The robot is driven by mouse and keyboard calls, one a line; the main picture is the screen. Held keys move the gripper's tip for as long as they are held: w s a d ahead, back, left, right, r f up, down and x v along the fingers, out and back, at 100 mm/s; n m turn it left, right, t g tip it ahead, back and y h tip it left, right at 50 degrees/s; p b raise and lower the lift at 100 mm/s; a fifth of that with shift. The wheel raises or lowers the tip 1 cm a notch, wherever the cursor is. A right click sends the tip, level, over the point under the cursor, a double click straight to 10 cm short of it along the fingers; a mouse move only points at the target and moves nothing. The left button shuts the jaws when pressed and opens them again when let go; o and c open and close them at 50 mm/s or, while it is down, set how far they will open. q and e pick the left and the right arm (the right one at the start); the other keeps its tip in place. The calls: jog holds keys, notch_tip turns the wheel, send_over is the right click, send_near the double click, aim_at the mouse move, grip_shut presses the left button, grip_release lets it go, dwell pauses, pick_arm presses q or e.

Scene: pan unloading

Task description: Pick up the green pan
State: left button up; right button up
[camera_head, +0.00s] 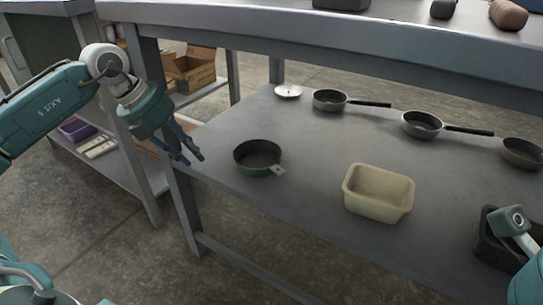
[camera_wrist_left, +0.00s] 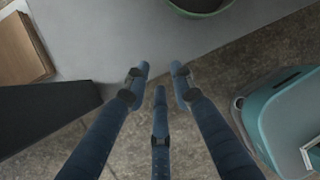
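The green pan (camera_head: 258,156) sits upright on the grey lower shelf, near its front left part, with its short handle pointing right and toward the front. Its green rim also shows at the top edge of the left wrist view (camera_wrist_left: 203,7), mostly cut off. My left gripper (camera_head: 192,160) is to the left of the pan, at the shelf's left edge and apart from it. In the left wrist view its fingers (camera_wrist_left: 160,75) are spread with nothing between them. My right gripper does not show; only part of my right arm is at the lower right.
On the grey shelf (camera_head: 310,135) stand a beige bin (camera_head: 378,192), two dark-handled pans (camera_head: 329,99) (camera_head: 422,124), another pan (camera_head: 521,153), a white lid (camera_head: 288,91) and a dark tray (camera_head: 494,240). The upper table (camera_head: 300,35) overhangs behind. A cardboard box (camera_head: 190,70) is at the back left.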

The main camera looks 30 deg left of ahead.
aim_at(262, 162)
pick_arm(q)
jog(key=w+d, duration=0.1)
jog(key=w, duration=0.1)
jog(key=w+d, duration=0.2)
jog(key=w, duration=0.1)
jog(key=w+d, duration=0.1)
jog(key=w, duration=0.1)
jog(key=shift+w+d, duration=0.15)
jog(key=shift+d, duration=0.15)
jog(key=shift+w+d, duration=0.65)
jog(key=shift+w, duration=0.35)
jog(key=shift+b+x, duration=0.8)
jog(key=shift+x, duration=0.45)
jog(key=shift+w+d+f, duration=0.1)
jog(key=shift+w+f, duration=0.15)
jog(key=shift+f, duration=0.05)
jog(key=shift+r, duration=0.1)
grip_shut()
